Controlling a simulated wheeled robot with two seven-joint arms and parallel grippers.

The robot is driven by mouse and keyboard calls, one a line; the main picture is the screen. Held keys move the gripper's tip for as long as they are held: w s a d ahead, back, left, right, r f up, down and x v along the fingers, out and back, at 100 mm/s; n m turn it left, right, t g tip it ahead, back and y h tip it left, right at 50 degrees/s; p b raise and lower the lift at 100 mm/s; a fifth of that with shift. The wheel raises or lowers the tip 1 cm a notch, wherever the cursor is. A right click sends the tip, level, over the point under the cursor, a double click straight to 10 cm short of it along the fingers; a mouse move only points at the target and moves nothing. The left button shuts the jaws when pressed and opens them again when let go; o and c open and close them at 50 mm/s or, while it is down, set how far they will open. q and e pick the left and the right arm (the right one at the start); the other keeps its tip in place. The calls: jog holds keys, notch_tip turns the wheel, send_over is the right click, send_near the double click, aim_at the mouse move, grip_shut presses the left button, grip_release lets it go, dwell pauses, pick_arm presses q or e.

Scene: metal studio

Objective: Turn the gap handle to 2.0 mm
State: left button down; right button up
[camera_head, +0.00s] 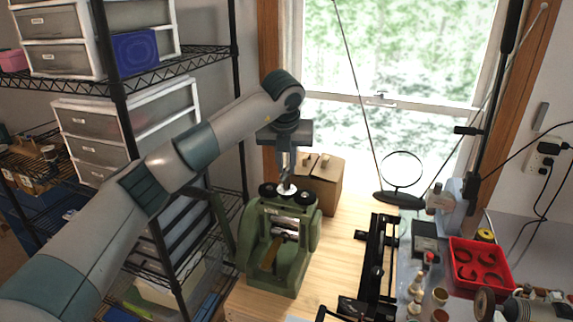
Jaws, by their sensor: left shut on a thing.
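The green rolling mill (270,283) stands on the wooden floor or bench near the middle. Its top carries dark round knobs, and a pale gap handle (287,189) sits at the top centre between them. My left gripper (286,178) points down from above and is shut on the gap handle. The fingers partly cover the handle. I cannot read any gap scale or value from here. My right gripper is not in view.
A cardboard box (323,187) stands right behind the mill. Wire shelving (119,72) with drawers is at the left. At the right are a red tray (483,285), a magnifier ring (402,169) and a black rail device (378,262). Bare wood lies right of the mill.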

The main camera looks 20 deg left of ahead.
pick_arm(q)
jog(key=shift+s+f, duration=0.1)
jog(key=shift+f, duration=0.2)
dwell(0.7)
jog(key=c, duration=1.3)
grip_release()
jog(key=shift+c, duration=0.2)
jog(key=shift+r, duration=0.15)
jog(key=shift+r, duration=0.1)
jog(key=shift+r, duration=0.1)
jog(key=shift+s+r+b, duration=0.25)
jog(key=shift+r+b, duration=0.35)
jog(key=b+v, duration=0.5)
jog(key=v, duration=1)
jog(key=shift+r+b, duration=0.3)
